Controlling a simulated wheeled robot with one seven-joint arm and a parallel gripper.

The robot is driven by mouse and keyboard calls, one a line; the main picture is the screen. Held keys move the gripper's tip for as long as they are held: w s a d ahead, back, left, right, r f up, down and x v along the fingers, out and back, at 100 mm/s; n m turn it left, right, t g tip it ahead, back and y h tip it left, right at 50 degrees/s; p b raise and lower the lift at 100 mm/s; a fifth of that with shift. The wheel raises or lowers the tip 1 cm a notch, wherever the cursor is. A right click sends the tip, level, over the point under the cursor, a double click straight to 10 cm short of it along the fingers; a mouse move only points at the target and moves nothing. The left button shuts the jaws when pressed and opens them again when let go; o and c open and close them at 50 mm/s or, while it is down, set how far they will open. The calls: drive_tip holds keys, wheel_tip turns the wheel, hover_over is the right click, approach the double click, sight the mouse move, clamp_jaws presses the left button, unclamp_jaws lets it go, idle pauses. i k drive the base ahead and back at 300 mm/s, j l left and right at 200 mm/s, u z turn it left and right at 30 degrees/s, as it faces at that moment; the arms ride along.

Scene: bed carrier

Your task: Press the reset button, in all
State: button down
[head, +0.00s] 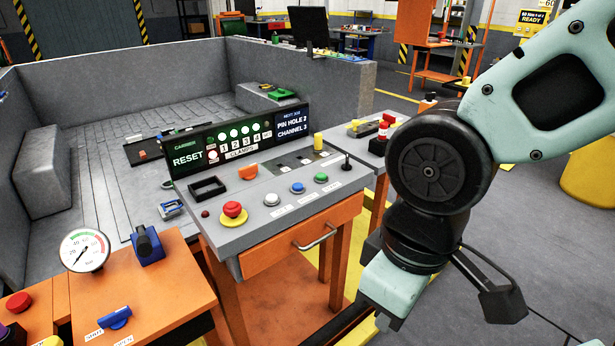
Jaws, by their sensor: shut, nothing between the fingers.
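The sloped grey console (255,225) stands on an orange stand in the middle. On it sit a red mushroom button on a yellow base (233,210), a white button (272,200), a blue button (297,188) and a green button (320,178). Their small labels are too small to read, so I cannot tell which is the reset button. The display panel (187,160) at the console's back reads RESET, beside green lamps and numbers. My gripper (388,295) is shut and empty, low to the right of the console, apart from it. Its fingertips are hard to make out.
An orange drawer with a handle (315,237) is under the console. A black lever (346,163) and yellow peg (318,143) stand on its right side. A second bench (170,280) with a gauge (84,250) is at lower left. A grey-walled bed lies behind.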

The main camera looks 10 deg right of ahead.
sight(297, 186)
drive_tip(key=i+l+u, duration=0.25)
drive_tip(key=l, duration=0.35)
drive_tip(key=i+l+u, duration=0.1)
drive_tip(key=i+l, duration=0.15)
drive_tip(key=i+l+u, duration=0.1)
drive_tip(key=i, duration=0.2)
drive_tip(key=i+l+u, duration=0.1)
drive_tip(key=i+l, duration=0.1)
drive_tip(key=i, duration=0.1)
